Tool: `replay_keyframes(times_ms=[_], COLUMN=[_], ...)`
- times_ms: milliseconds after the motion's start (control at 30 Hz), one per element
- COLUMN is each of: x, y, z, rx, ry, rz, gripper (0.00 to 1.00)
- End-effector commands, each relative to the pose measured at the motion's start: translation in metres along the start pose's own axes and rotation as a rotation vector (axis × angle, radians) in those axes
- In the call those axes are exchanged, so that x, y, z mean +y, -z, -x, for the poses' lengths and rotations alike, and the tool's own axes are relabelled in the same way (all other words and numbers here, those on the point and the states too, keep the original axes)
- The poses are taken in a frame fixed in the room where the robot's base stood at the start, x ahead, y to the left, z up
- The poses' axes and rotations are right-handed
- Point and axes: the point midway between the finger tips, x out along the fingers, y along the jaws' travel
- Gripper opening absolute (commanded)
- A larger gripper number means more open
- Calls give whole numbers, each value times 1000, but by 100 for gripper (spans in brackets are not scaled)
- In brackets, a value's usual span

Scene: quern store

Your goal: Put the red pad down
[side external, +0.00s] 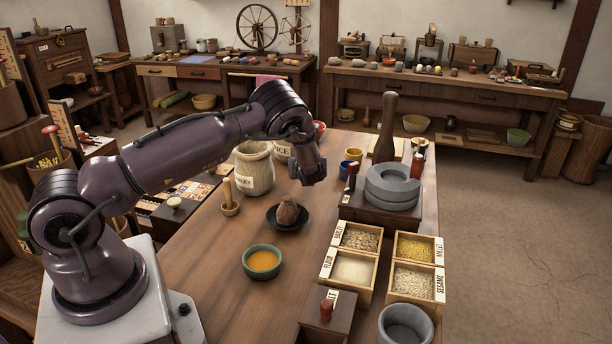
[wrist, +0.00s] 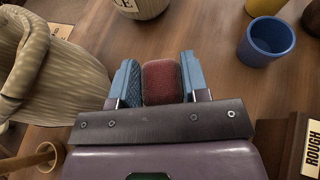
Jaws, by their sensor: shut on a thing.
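The red pad (wrist: 163,82) is a dark red, rounded block in the wrist view. It sits between the two blue fingers of my gripper (wrist: 159,70), which are shut on it from both sides. In the side view my gripper (side external: 307,178) points down over the wooden table (side external: 222,283), between the jars and the quern. The pad cannot be made out there. I cannot tell whether the pad touches the table.
A dark bowl (side external: 287,222) holding a brown lump is nearer. Bare wood surrounds the pad.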

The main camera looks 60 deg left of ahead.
Motion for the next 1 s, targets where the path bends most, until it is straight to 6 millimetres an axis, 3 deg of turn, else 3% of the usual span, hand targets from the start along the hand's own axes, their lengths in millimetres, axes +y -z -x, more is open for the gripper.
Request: replay_keyframes(times_ms=[167, 367, 767, 800, 900, 1000], x=[-4, -4, -4, -4, -4, -4], y=[7, 32, 37, 37, 36, 36], z=[-10, -20, -22, -22, -22, -21], rx=[0, 1, 0, 0, 0, 0], ry=[-1, -1, -1, -1, -1, -1], rz=[0, -1, -1, -1, 0, 0], gripper=[19, 19, 19, 47, 68, 68])
